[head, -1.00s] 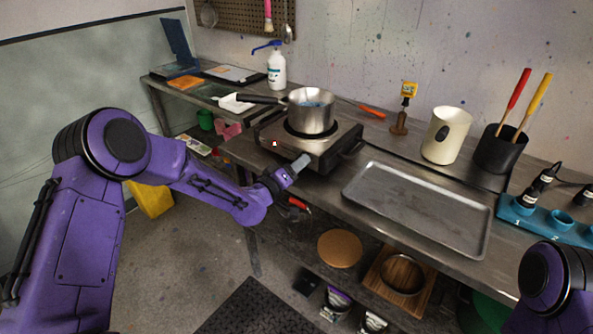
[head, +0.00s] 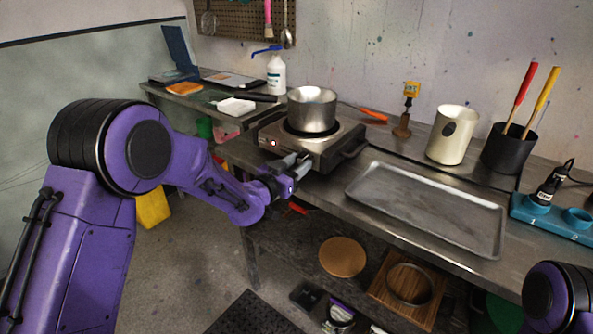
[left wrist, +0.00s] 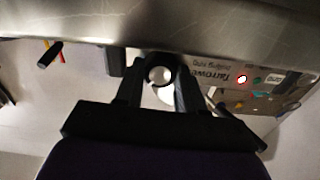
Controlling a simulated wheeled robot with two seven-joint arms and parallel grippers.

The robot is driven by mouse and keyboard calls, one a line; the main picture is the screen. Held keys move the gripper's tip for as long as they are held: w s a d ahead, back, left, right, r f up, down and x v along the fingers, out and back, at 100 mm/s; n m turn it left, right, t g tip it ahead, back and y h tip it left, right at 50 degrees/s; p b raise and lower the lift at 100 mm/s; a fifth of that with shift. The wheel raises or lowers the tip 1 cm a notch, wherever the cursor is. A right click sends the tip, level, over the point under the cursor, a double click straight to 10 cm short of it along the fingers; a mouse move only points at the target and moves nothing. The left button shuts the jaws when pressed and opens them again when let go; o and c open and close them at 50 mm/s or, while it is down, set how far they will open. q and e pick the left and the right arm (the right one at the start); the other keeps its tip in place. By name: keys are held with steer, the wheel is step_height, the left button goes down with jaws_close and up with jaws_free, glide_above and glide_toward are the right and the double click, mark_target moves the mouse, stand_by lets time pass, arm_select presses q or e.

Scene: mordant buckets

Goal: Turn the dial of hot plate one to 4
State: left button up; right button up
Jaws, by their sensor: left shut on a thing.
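The hot plate (head: 340,147) stands at the table's front edge with a steel pot (head: 312,112) on it. My left gripper (head: 303,160) is at the front face of the hot plate. The left wrist view shows the front panel (left wrist: 210,73) with upside-down lettering and a lit, red-rimmed lamp (left wrist: 242,79). There, my left gripper (left wrist: 160,80) is shut on a round dark dial (left wrist: 159,61), one finger on each side. The dial's numbers and mark cannot be read. My right gripper is outside the views.
A grey tray (head: 425,246) lies right of the hot plate. A cream mug (head: 452,135), a black pot with red and yellow handles (head: 505,150) and a blue rack (head: 550,220) stand farther right. A wooden board (head: 425,313) is on the lower shelf.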

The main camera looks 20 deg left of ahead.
arm_select(q)
steer(key=shift+f+m+b, duration=0.15)
steer(key=shift+m+b, duration=0.75)
steer(key=shift+m, duration=0.7)
steer(key=o, duration=0.8)
steer(key=shift+c, duration=0.2)
steer(key=b+v, duration=0.1)
steer(key=v, duration=0.9)
steer(key=shift+s+b, duration=0.3)
steer(key=shift+b, duration=0.05)
steer(key=shift+a, duration=0.15)
